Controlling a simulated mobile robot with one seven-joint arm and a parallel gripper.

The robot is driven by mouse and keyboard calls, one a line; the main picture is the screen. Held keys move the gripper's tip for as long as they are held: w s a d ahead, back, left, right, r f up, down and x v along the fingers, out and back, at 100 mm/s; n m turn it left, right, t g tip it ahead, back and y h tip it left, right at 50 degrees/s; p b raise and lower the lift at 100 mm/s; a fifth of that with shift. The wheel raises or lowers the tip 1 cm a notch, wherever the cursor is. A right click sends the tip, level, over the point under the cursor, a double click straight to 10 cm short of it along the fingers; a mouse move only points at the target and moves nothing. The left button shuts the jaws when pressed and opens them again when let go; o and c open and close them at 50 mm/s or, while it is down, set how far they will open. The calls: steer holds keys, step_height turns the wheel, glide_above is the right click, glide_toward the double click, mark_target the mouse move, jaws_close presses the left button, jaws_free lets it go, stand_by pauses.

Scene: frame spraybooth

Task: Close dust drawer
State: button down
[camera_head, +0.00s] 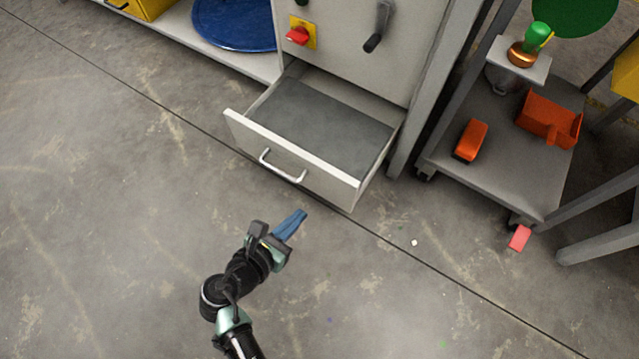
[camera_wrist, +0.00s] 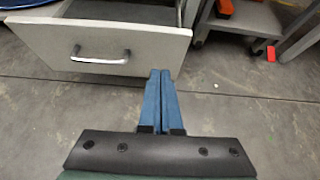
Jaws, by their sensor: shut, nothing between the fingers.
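The dust drawer (camera_head: 292,160) is pulled well out of the light grey cabinet (camera_head: 365,50), and its grey inside looks empty. Its front panel carries a silver bar handle (camera_head: 283,167). In the wrist view the drawer front (camera_wrist: 40,45) and its handle (camera_wrist: 100,57) show at the upper left. My gripper (camera_head: 303,214) has blue fingers and is shut and empty. In the head view it is just in front of the drawer, below and right of the handle, and looks apart from it. In the wrist view the fingertips (camera_wrist: 160,72) appear near the right part of the drawer front.
A grey cart (camera_head: 490,175) with orange items (camera_head: 548,118) stands to the right, its legs near the floor. A red block (camera_head: 520,238) lies by its corner. A blue disc (camera_head: 235,22) lies at the upper left. The concrete floor (camera_head: 110,220) left of my arm is clear.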

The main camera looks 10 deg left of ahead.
steer(key=b, duration=0.5)
glide_toward(333, 178)
step_height(333, 178, down, 4)
steer(key=w+b, duration=0.1)
steer(key=w, duration=0.1)
steer(key=w+d+b, duration=0.1)
steer(key=w, duration=0.1)
steer(key=shift+d+r, duration=0.2)
steer(key=shift+w+d+r+b, duration=0.15)
steer(key=shift+w+d+b, duration=0.1)
steer(key=shift+w+b, duration=0.3)
